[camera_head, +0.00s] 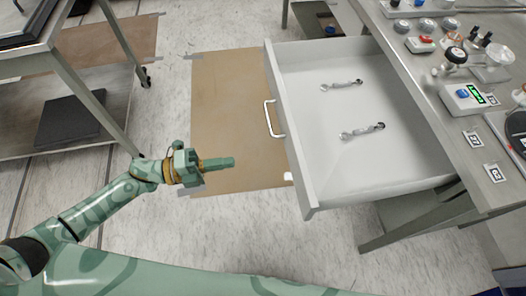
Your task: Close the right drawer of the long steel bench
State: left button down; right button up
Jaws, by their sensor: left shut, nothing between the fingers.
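The drawer (335,128) of the steel bench (458,130) is pulled far out to the left. It is white inside, with a grey front and a white bar handle (270,118) on that front. My left gripper (228,163) is shut and empty. It appears to the left of the drawer front, below the handle in the picture, and looks apart from both. My right gripper is out of view.
A brown mat (225,105) lies on the pale floor before the drawer. A wheeled steel cart (70,100) stands at the left with a dark slab on its lower shelf.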

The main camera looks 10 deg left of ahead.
aim_at(290, 153)
pick_arm(q)
jog(key=b+x, duration=0.1)
jog(key=x, duration=1.2)
jog(key=shift+w+f, duration=0.15)
jog(key=shift+f, duration=0.05)
jog(key=shift+w+d, duration=0.1)
jog(key=shift+d, duration=0.15)
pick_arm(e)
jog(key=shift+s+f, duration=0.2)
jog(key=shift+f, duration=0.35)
pick_arm(q)
jog(key=shift+d, duration=0.1)
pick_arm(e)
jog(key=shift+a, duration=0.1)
